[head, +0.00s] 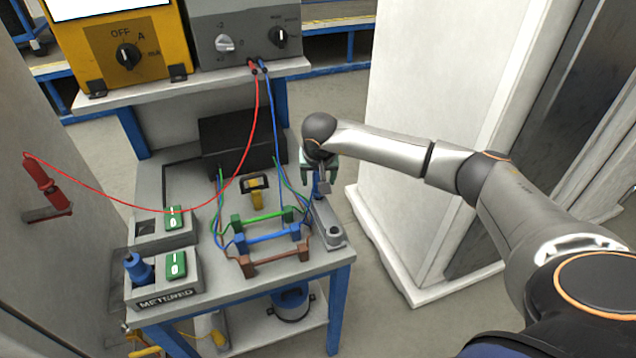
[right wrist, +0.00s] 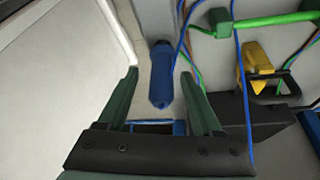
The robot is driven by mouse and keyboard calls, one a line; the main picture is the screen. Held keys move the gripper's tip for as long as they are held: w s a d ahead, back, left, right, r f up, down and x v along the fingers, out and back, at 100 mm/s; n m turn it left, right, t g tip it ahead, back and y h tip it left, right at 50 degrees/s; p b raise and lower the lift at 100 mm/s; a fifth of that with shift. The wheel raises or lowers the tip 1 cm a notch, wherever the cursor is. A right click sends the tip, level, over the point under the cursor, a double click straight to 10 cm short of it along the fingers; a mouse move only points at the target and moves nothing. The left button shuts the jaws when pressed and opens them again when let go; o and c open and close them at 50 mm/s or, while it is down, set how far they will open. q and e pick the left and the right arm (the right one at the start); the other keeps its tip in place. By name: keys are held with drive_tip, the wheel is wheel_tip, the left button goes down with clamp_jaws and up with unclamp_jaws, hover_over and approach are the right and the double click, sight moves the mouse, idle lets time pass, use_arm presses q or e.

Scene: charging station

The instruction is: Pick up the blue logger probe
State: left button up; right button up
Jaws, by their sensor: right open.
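The blue logger probe (right wrist: 163,78) stands in the grey holder bar at the right edge of the bench; in the right wrist view it lies between my open fingers, with visible gaps on both sides. In the head view the blue probe (head: 317,185) is partly hidden by my right gripper (head: 320,176), which is over the back part of the holder (head: 326,216). A blue lead runs from the meter down toward the probe. My right gripper (right wrist: 158,76) is empty. My left gripper is not in view.
A white cabinet (head: 418,130) stands close to the right of my gripper. Green, blue and brown bars (head: 268,238) with wires and a black box (head: 235,145) are left of the holder. A red probe (head: 52,195) hangs at the left. Trays with green switches (head: 174,218) sit at front left.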

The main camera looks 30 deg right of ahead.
drive_tip(key=shift+x, duration=0.85)
clamp_jaws()
